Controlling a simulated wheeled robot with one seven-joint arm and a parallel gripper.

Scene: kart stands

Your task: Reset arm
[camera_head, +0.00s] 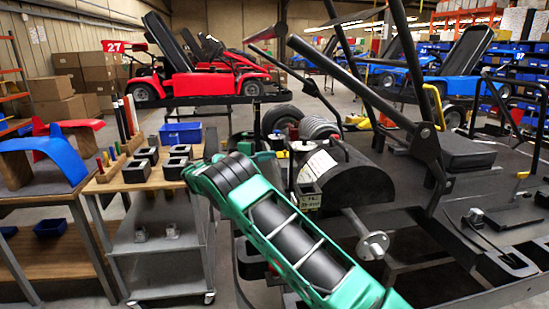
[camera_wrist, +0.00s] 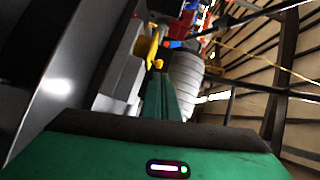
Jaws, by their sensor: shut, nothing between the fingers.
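My green and black arm crosses the lower middle of the head view, over the left side of a black kart (camera_head: 340,180) on a stand. In the wrist view, the green wrist housing with a small lit indicator fills the bottom. My gripper (camera_wrist: 163,85) extends up from it as a narrow green shape, shut and empty. A pale ribbed cylinder (camera_wrist: 187,80) stands just to its right in that view, and I cannot tell whether they touch. My gripper cannot be made out clearly in the head view.
A grey cart (camera_head: 165,250) with blocks and a blue bin (camera_head: 181,133) stands left of my arm. A wooden table (camera_head: 50,200) holds blue and red fenders. A red kart (camera_head: 205,75) and blue karts stand behind. Black frame tubes rise on the right.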

